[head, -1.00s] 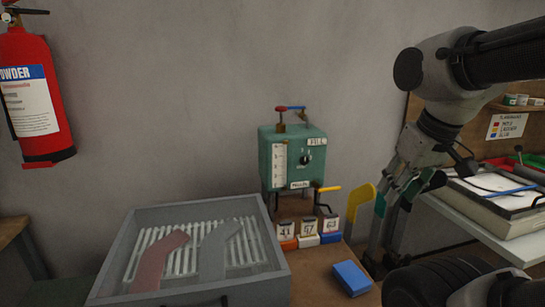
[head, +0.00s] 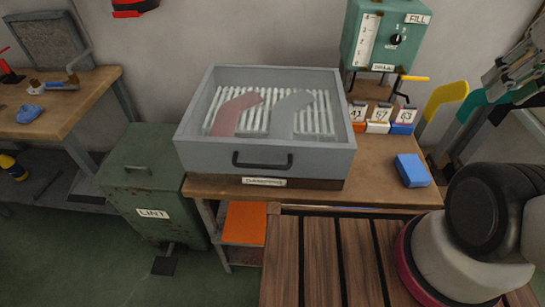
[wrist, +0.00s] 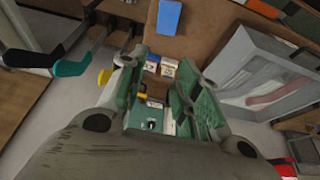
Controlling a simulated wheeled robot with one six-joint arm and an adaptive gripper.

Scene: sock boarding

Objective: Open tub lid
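The grey tub (head: 190,130) stands on the wooden bench, with a black bar handle (head: 262,160) on its front wall and a small label below it. A clear cover seems to lie over its top, above a slatted rack with a red and a grey sock-shaped piece; the cover looks shut. The tub also shows at the right in the wrist view (wrist: 262,65). My gripper (wrist: 155,82) is open and empty, its green-padded fingers apart. It is up at the right edge in the head view (head: 515,75), well away from the tub.
The teal machine (head: 385,40) stands behind the tub, with several numbered blocks (head: 378,125) before it. A blue block (head: 412,170) lies on the bench at right. Yellow (head: 446,100) and teal sock boards stand near my arm. A green lint bin (head: 145,190) stands at left.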

